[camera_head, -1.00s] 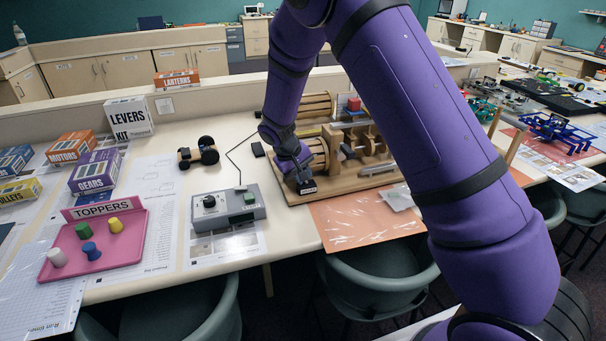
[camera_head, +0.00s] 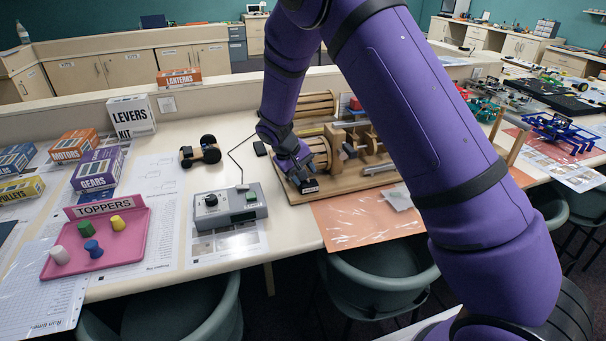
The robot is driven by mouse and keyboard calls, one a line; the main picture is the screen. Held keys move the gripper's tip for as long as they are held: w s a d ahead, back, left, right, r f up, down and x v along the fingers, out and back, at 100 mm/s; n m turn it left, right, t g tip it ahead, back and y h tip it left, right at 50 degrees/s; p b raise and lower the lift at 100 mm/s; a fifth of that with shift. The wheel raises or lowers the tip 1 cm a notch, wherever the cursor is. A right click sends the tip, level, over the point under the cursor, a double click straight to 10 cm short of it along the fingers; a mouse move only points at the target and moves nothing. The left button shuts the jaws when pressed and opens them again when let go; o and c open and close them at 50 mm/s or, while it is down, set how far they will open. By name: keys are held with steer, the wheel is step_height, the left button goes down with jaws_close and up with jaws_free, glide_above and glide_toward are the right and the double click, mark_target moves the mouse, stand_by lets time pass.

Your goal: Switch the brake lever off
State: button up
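My gripper (camera_head: 306,186) points down at the left front corner of a wooden machine (camera_head: 350,180) with drums and pegs on a wooden base. A small dark block with a white label sits at its tip. I cannot tell whether that block is part of my gripper or of the machine. No brake lever can be made out; the gripper and my purple arm cover part of the machine. The finger opening is too small and dark to read.
A grey control box (camera_head: 229,207) with a black knob and a green button stands left of the gripper, with a cable behind it. A pink tray (camera_head: 122,250) of toppers and a small wheeled cart (camera_head: 200,152) are further left. An orange sheet (camera_head: 365,219) lies in front of the machine.

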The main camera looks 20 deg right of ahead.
steer(key=v, duration=1)
steer(key=shift+a+r, duration=0.1)
steer(key=shift+r, duration=0.05)
